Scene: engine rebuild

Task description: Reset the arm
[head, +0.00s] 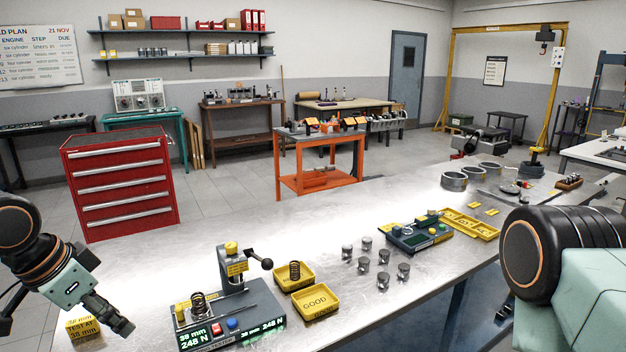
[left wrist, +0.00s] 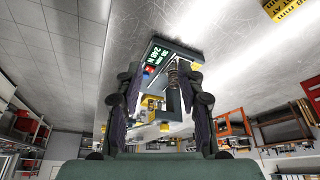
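My left gripper (head: 108,316) hangs at the left front of the steel bench, apart from the spring tester (head: 232,318). In the left wrist view its two dark fingers stand apart (left wrist: 163,95), with nothing between them. Past them the tester shows with a lit display (left wrist: 157,53) and a coil spring (left wrist: 173,75). In the head view the tester's displays read 38 mm and 248 N. My right arm (head: 560,255) fills the lower right; I cannot make out its gripper.
A yellow "TEST AT 38 mm" block (head: 81,328) sits near my left gripper. A yellow tray with a spring (head: 289,277) and a GOOD tray (head: 316,302) are beside the tester. Several small metal cylinders (head: 383,281) stand right of them. A red tool cabinet (head: 120,184) is behind.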

